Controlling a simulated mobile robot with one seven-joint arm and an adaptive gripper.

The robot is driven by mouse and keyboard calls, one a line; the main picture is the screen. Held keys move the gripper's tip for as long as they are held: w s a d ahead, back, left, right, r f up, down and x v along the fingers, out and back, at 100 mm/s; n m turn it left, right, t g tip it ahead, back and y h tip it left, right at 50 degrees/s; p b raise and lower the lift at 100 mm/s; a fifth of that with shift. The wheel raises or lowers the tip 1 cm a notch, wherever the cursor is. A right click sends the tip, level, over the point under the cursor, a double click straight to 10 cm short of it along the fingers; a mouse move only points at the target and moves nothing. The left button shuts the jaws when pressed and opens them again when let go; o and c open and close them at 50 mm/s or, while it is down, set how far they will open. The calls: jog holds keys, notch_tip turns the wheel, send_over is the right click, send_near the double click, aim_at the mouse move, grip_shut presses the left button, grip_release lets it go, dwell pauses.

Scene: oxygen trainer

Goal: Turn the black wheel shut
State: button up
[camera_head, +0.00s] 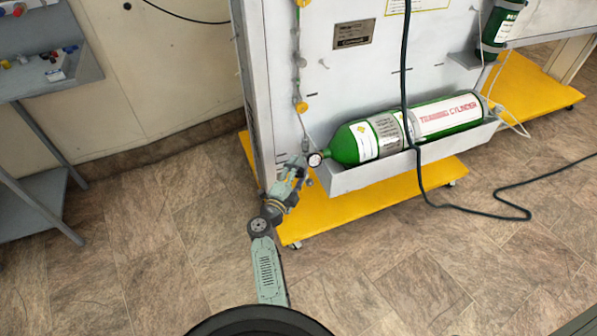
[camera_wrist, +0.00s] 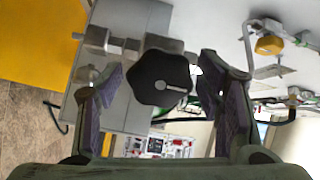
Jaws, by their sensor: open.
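The black wheel (camera_wrist: 160,78) is a lobed knob with a light pointer mark on its face. In the wrist view it sits between and slightly beyond the two open fingers of my gripper (camera_wrist: 162,100), with a gap on each side. A metal valve body (camera_wrist: 105,40) shows behind and to the left of it. In the head view my gripper (camera_head: 296,167) is at the valve end of the green training cylinder (camera_head: 420,130), beside a round gauge (camera_head: 314,159). The wheel itself is hidden by my gripper there.
The cylinder lies in a white trough (camera_head: 350,180) on a white panel with a yellow base (camera_head: 330,215). A black hose (camera_head: 420,175) hangs in front of the cylinder. A grey table (camera_head: 55,75) stands at left. Yellow knobs (camera_wrist: 269,44) are on the panel.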

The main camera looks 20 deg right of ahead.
jog(key=v, duration=1.2)
dwell(0.5)
